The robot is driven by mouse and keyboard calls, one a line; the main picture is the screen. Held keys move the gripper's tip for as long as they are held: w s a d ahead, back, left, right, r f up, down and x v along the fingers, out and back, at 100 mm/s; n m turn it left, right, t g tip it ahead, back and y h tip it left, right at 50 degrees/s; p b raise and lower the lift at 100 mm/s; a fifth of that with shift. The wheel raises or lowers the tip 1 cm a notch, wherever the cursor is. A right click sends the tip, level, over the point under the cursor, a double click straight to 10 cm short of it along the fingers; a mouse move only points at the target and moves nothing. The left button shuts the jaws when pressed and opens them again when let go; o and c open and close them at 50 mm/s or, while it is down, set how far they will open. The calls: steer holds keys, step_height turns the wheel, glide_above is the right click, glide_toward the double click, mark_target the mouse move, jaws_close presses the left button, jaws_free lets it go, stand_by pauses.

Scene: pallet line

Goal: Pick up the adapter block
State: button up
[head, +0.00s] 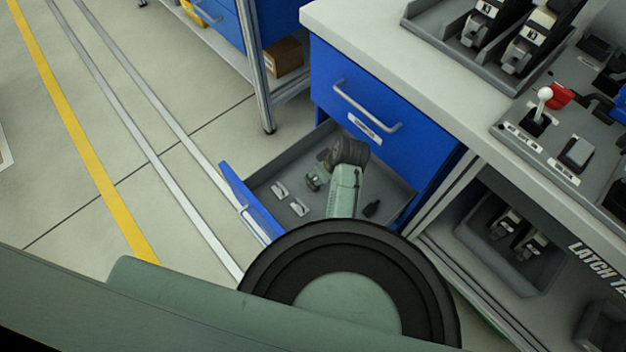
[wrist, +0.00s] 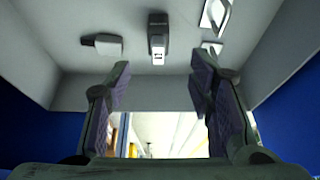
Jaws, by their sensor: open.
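My gripper (head: 318,178) is over the open drawer (head: 399,212) in the head view. In the wrist view its two fingers (wrist: 158,80) are spread with nothing between them. A small dark grey block with a bright end (wrist: 157,38), which looks like the adapter block, lies on the drawer floor. It is beyond the fingertips, near the middle of the picture, and apart from them. I cannot make it out in the head view, where my arm covers part of the drawer.
A dark piece (head: 372,209) lies in the drawer, and it also shows in the wrist view (wrist: 102,44). Two pale metal pieces (head: 279,190) (head: 299,207) lie on the other side. Drawer walls surround my gripper. A worktop (head: 400,60) stands above.

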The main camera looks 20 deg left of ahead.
steer(key=p+x, duration=0.1)
steer(key=x, duration=0.8)
steer(key=shift+w+f, duration=0.15)
steer(key=shift+f, duration=0.15)
steer(key=shift+c, duration=0.5)
jaws_close()
